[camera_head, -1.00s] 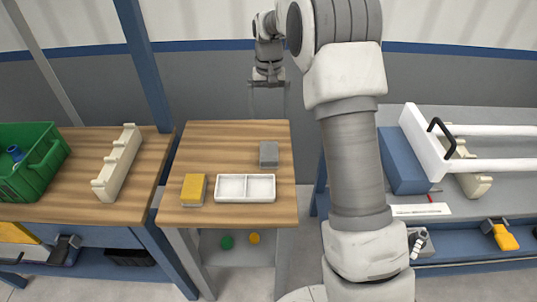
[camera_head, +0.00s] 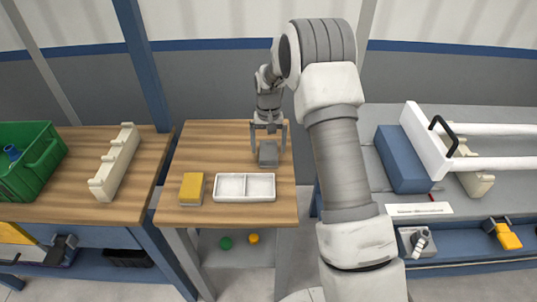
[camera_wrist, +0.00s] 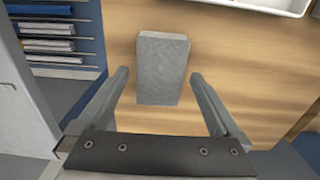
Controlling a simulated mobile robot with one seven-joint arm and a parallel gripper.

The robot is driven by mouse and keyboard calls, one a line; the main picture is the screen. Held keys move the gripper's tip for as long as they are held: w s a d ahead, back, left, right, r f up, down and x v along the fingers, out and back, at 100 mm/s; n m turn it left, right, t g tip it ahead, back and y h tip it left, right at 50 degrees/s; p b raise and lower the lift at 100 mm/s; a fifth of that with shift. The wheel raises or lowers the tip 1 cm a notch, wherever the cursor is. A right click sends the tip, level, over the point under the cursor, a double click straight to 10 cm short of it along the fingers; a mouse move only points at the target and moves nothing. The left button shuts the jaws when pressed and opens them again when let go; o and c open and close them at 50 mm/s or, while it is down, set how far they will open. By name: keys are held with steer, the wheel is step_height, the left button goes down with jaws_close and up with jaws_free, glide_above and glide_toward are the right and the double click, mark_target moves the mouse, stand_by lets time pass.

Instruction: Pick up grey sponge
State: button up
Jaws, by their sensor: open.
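The grey sponge (camera_head: 268,154) is a rectangular block on the small wooden table, behind the right part of the white two-part tray. In the wrist view the grey sponge (camera_wrist: 162,68) lies flat on the wood, just beyond the fingertips and roughly centred between them. My gripper (camera_head: 268,138) is over the back of the table with its fingers pointing down at the sponge. In the wrist view my gripper (camera_wrist: 158,80) has its two fingers spread wide, with nothing between them. I cannot tell the exact height above the sponge.
The white tray (camera_head: 245,198) is in front of the sponge. A yellow sponge (camera_head: 191,188) lies left of the tray. A left table holds a green crate (camera_head: 42,185) and a cream rack (camera_head: 112,165). A blue block (camera_head: 403,160) stands on the right bench.

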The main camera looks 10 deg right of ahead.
step_height(320, 180, down, 2)
steer(key=shift+f, duration=0.15)
steer(key=c, duration=1.3)
steer(key=shift+o, duration=0.2)
step_height(320, 180, up, 4)
steer(key=shift+r, duration=0.1)
steer(key=d+r, duration=0.7)
steer(key=d, duration=0.4)
steer(key=shift+s+d+p, duration=0.35)
steer(key=shift+p, duration=0.1)
